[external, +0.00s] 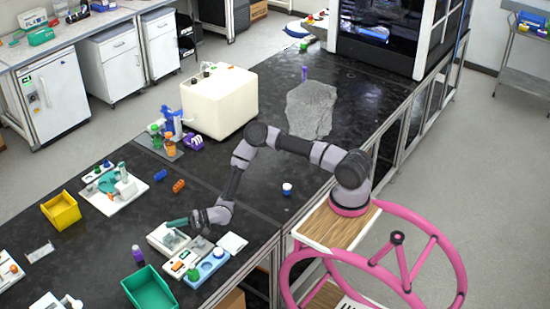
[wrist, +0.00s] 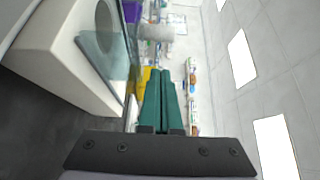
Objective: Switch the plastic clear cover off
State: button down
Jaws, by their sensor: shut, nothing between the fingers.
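A white bench device (external: 157,235) with a clear cover (external: 174,241) stands on the black bench at lower left. In the wrist view, the white device (wrist: 70,50) fills the left side, and the clear plastic cover (wrist: 116,50) stands as a see-through sheet just left of my fingers. My gripper (external: 168,223) has green fingers and reaches over the device from the right. It also shows in the wrist view (wrist: 158,72), with the fingers together and empty. I cannot tell whether a finger touches the cover.
A white device with coloured knobs (external: 190,263) stands close in front of my gripper. A green bin (external: 150,290), a purple-capped bottle (external: 138,254) and a yellow bin (external: 61,210) are nearby. The bench right of my forearm is mostly clear.

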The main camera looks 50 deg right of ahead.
jog(key=v, duration=1)
